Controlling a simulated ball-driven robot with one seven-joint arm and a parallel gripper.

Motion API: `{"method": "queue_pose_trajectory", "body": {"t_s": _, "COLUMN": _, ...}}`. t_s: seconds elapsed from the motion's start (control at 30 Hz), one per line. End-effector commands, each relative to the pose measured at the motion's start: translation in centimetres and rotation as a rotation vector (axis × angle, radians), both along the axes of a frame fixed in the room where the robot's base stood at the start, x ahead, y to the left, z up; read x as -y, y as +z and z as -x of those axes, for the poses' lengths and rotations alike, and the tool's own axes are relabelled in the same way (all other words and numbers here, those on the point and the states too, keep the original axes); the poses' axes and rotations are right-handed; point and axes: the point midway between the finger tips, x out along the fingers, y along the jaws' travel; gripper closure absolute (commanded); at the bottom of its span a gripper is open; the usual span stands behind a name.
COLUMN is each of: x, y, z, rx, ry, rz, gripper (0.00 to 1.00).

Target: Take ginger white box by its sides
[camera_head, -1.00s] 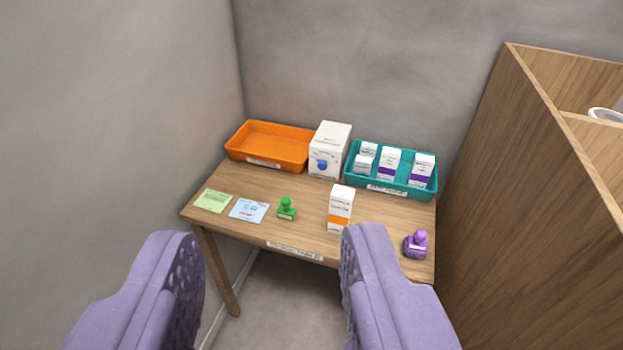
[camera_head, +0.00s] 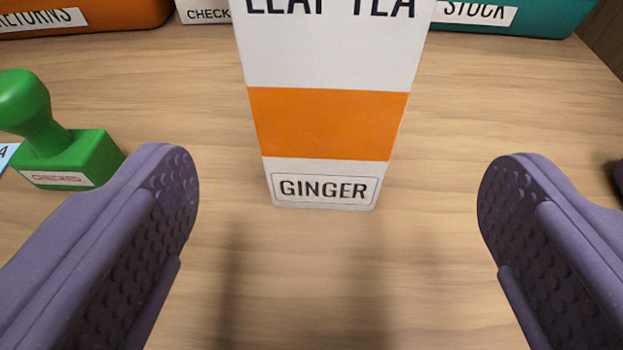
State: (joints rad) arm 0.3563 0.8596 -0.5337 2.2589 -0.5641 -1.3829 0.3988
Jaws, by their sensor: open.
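The ginger white box (camera_head: 325,125) stands upright on the wooden table, with an orange band and a label reading GINGER facing me. Its top is cut off by the upper picture edge. My gripper (camera_head: 338,185) is open and empty. Its two purple fingers lie to the left and right of the box in the picture, with a gap on each side, and neither touches it. The fingers appear nearer to me than the box.
A green stamp (camera_head: 55,135) stands at the left, close to my left finger. An orange tray (camera_head: 85,14) labelled RETURNS and a teal tray (camera_head: 545,15) labelled STOCK are at the back. Bare table (camera_head: 300,270) lies in front of the box.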

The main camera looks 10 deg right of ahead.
Motion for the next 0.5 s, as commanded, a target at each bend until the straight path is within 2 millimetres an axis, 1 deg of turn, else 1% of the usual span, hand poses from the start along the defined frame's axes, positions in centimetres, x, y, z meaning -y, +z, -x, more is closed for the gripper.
{"method": "queue_pose_trajectory", "body": {"t_s": 0.03, "x": 0.0, "y": -0.4, "z": -0.3, "rx": 0.002, "ry": 0.003, "rz": -0.003, "gripper": 0.08}}
{"method": "queue_pose_trajectory", "body": {"t_s": 0.17, "x": 0.3, "y": -1.1, "z": -1.9, "rx": 0.004, "ry": 0.006, "rz": -0.002, "gripper": 0.08}}
{"method": "queue_pose_trajectory", "body": {"t_s": 0.3, "x": 0.6, "y": -1.9, "z": -4.1, "rx": 0.004, "ry": 0.007, "rz": -0.001, "gripper": 0.08}}
{"method": "queue_pose_trajectory", "body": {"t_s": 0.4, "x": 0.9, "y": -2.2, "z": -5.7, "rx": 0.004, "ry": 0.005, "rz": -0.001, "gripper": 0.08}}
{"method": "queue_pose_trajectory", "body": {"t_s": 0.5, "x": 1.1, "y": -2.4, "z": -6.6, "rx": 0.005, "ry": 0.005, "rz": -0.002, "gripper": 0.08}}
